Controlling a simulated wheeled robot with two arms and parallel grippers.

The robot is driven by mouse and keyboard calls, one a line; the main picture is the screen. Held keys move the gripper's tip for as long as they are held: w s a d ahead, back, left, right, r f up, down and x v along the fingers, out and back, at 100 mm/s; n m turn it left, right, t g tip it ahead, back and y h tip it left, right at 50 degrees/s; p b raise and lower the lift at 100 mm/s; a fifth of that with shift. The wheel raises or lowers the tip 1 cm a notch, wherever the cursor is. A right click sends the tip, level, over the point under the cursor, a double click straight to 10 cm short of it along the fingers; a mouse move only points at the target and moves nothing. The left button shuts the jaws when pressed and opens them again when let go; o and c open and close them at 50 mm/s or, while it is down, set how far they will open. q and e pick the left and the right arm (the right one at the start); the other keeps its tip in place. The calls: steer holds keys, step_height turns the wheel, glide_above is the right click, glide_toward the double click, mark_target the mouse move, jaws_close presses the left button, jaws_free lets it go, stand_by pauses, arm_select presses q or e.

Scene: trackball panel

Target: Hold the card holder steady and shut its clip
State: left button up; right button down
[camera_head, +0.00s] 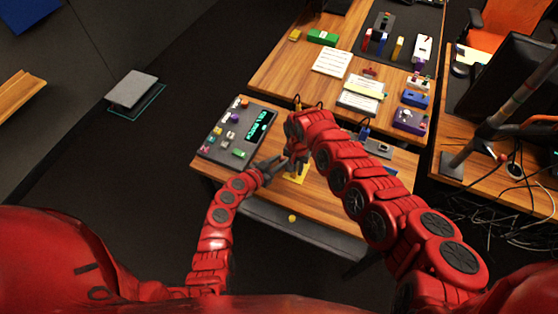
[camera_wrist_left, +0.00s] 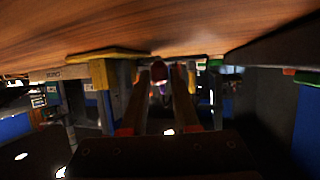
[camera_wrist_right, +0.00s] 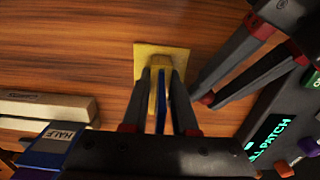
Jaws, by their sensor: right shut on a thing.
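The card holder stands on the wooden desk, with a flat yellow base (camera_head: 298,177) that also shows in the right wrist view (camera_wrist_right: 176,56). My right gripper (camera_wrist_right: 160,85) reaches down from above and is shut on the holder's upright part. A narrow blue piece (camera_wrist_right: 161,104) shows between its fingers; I cannot tell whether it is the clip. My left gripper (camera_head: 279,163) is beside the holder, its fingers apart and empty. In the left wrist view, the holder's yellow base (camera_wrist_left: 95,54) lies left of my left gripper's fingertips (camera_wrist_left: 160,72). The right fingers hide most of the upright.
A dark control panel (camera_head: 213,150) with coloured parts and a green display lies to the left. A small yellow knob (camera_head: 292,218) is on the desk's front. Papers (camera_head: 332,61) and boxes lie on the desk behind. Bare wood surrounds the holder's base.

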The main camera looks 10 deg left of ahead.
arm_select(q)
jaws_close()
steer(key=shift+s+d+f+n+y, duration=0.1)
steer(key=shift+s+d+n+y, duration=0.15)
steer(key=shift+n+y, duration=0.15)
steer(key=shift+s+n+t+y, duration=0.1)
steer(key=shift+n+t+y, duration=0.3)
steer(key=shift+o, duration=1.3)
jaws_free()
